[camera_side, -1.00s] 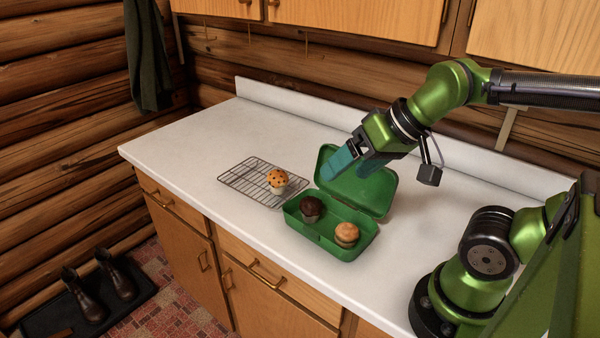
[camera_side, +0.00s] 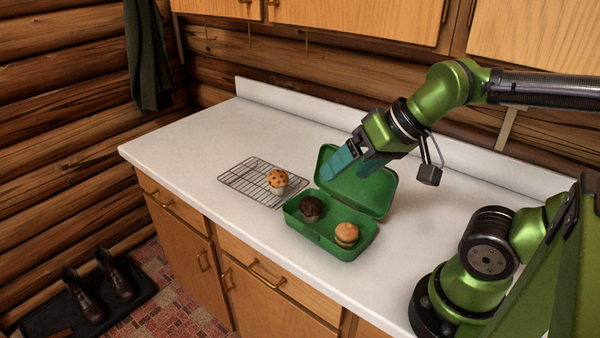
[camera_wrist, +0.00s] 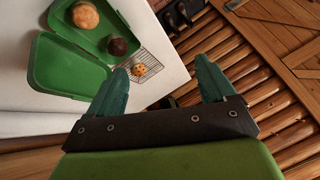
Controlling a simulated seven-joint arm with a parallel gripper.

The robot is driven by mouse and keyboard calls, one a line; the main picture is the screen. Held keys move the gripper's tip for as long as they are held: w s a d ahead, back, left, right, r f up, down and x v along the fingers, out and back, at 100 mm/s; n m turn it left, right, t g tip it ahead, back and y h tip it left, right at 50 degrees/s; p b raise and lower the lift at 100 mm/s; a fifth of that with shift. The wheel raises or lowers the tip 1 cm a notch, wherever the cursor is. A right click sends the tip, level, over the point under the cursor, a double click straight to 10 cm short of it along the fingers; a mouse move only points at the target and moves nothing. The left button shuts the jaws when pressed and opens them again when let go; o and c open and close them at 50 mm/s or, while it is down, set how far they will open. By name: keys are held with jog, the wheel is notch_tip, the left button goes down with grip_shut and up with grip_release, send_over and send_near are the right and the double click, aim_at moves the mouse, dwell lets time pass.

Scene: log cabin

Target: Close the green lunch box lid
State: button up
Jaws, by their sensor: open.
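The green lunch box (camera_side: 318,237) sits on the white counter with its lid (camera_side: 372,190) standing open and tilted back. In the wrist view the lid (camera_wrist: 68,70) is at the left, beside the box (camera_wrist: 95,38). A dark muffin (camera_side: 311,208) and a light brown muffin (camera_side: 347,233) are in the box. My gripper (camera_side: 348,170) is open, with teal fingers in front of part of the lid in the side view. I cannot tell whether they touch it. In the wrist view my gripper (camera_wrist: 163,80) has nothing between its fingers.
A wire rack (camera_side: 243,179) with an orange speckled muffin (camera_side: 278,180) lies left of the box. The counter (camera_side: 190,145) is clear at its far left. A low backsplash (camera_side: 300,118) runs behind, under wooden cabinets (camera_side: 340,20).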

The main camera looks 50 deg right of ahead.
jog(key=shift+c, duration=0.4)
jog(key=shift+d+f, duration=0.15)
jog(key=shift+c, duration=1.1)
jog(key=shift+m+g+h, duration=0.6)
jog(key=shift+g, duration=0.2)
jog(key=w+d, duration=0.2)
jog(key=w+d+r, duration=0.1)
jog(key=w+d, duration=0.2)
jog(key=shift+d+r, duration=0.2)
jog(key=shift+d, duration=0.05)
jog(key=c, duration=0.4)
jog(key=shift+o, duration=0.2)
jog(key=shift+w+d+r+n+g, duration=1)
jog(key=shift+d+r+g, duration=0.55)
jog(key=shift+d, duration=1.9)
jog(key=shift+w+d+r+n+g, duration=0.75)
jog(key=shift+d+r+n+g, duration=0.8)
jog(key=shift+d, duration=1.85)
jog(key=shift+m+t+h, duration=0.3)
jog(key=shift+m+h, duration=0.1)
jog(key=shift+m, duration=0.05)
notch_tip(320, 180, down, 16)
jog(key=shift+r, duration=0.25)
